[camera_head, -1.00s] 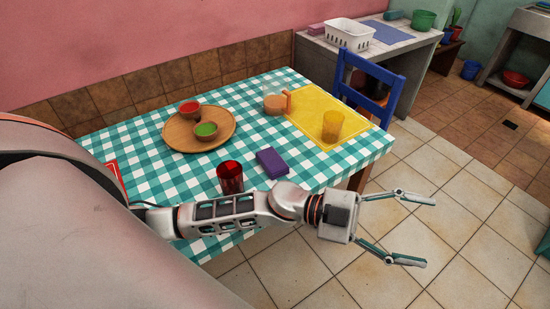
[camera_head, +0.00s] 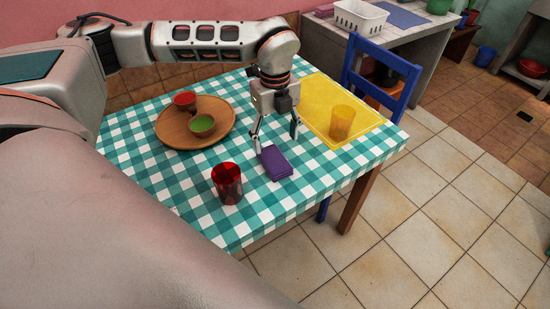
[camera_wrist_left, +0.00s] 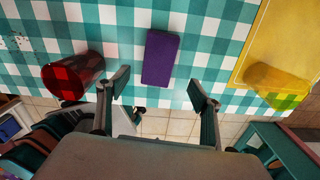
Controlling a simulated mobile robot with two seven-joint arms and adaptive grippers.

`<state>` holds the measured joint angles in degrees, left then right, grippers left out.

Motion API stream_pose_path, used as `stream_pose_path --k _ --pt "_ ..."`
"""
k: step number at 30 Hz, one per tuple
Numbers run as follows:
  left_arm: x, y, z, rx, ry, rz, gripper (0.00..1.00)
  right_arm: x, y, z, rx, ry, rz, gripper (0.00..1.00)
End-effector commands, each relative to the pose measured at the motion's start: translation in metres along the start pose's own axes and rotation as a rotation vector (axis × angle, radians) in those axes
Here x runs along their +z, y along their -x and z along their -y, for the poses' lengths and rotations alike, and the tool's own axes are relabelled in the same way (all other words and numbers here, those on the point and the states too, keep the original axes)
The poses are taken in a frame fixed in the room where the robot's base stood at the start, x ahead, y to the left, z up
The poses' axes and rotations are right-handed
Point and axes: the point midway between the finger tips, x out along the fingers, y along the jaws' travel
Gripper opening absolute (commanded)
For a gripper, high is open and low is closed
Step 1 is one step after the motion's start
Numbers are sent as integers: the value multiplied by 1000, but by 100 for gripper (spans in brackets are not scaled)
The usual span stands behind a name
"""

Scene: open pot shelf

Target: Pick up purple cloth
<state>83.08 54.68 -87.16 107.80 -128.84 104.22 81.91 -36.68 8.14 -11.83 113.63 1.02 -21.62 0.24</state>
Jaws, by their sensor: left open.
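The purple cloth (camera_head: 276,163) is a small folded block lying on the checkered table near its front edge. It also shows in the left wrist view (camera_wrist_left: 160,57), lying flat ahead of the fingers and roughly midway between them. My left gripper (camera_head: 277,144) is open and empty, pointing down just behind and above the cloth. In the left wrist view the open fingers (camera_wrist_left: 160,90) are spread wider than the cloth, and neither appears to touch it. My right gripper is not in view.
A red glass (camera_head: 227,184) stands left of the cloth. A yellow glass (camera_head: 342,122) stands on a yellow mat (camera_head: 318,97) to the right. A wooden tray (camera_head: 222,112) with red and green bowls is behind. A blue chair (camera_head: 381,68) stands beyond the table.

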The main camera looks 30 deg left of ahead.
Motion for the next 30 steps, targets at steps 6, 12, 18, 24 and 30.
stream_pose_path --k 6,12,18,24,30 --pt "7 -17 -3 7 21 20 65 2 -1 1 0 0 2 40" --pt "6 -37 -3 6 18 19 65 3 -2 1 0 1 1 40" --pt "4 -66 -4 5 18 19 65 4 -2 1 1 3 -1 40" --pt "4 -76 -4 2 17 19 65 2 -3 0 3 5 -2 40" --pt "4 -75 -4 2 17 19 57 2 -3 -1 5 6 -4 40"
